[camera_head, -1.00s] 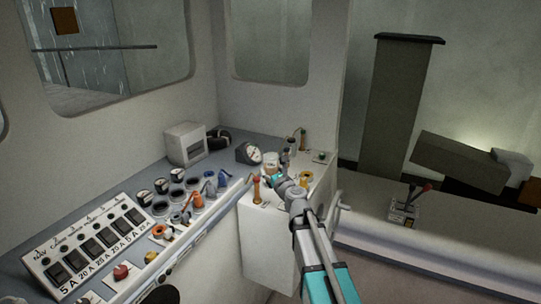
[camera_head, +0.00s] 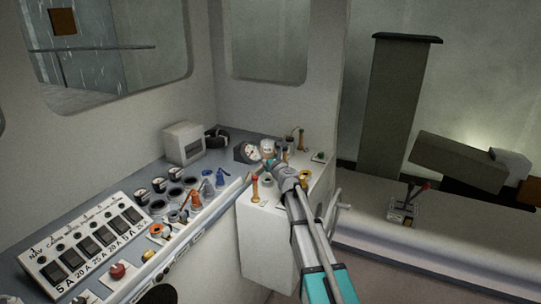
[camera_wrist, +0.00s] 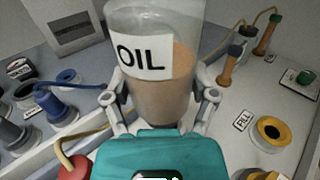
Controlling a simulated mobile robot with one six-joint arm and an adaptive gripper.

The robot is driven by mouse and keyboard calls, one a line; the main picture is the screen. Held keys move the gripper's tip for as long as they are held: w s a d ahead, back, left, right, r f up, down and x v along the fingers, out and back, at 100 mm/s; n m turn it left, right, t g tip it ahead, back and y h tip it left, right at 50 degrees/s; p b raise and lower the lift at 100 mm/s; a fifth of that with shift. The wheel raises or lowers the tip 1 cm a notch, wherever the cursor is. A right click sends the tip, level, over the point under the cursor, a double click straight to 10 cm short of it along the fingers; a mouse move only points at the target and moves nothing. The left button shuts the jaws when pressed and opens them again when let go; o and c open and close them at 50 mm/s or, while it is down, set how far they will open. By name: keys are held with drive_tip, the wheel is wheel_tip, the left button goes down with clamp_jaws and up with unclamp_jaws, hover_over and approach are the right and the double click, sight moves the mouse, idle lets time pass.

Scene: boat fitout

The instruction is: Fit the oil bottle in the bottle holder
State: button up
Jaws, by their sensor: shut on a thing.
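The oil bottle is clear with brown liquid and a white OIL label. It fills the upper middle of the wrist view (camera_wrist: 155,90), its top cut off by the frame edge. In the head view it is small (camera_head: 267,146), above the white cabinet's back part. My gripper (camera_wrist: 160,100) is shut on it, one finger on each side; it also shows in the head view (camera_head: 273,160). The bottle looks about upright and held off the surface. A grey round socket (camera_head: 266,181) sits on the cabinet top below my gripper; I cannot tell whether it is the bottle holder.
A yellow-ringed FILL opening (camera_wrist: 270,132) is right of the bottle. Corded orange and grey plugs (camera_wrist: 263,35) stand behind it. A dial gauge (camera_head: 248,151) is close to the bottle's left. Blue plugs (camera_head: 220,178) and a switch panel (camera_head: 95,243) line the left console.

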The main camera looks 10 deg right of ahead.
sight(268, 154)
drive_tip(key=w, duration=0.3)
drive_tip(key=shift+d+f, duration=0.15)
drive_tip(key=shift+f+b, duration=0.4)
drive_tip(key=shift+b, duration=0.15)
drive_tip(key=shift+f+b, duration=2.8)
drive_tip(key=shift+f+b, duration=0.45)
drive_tip(key=o, duration=1.2)
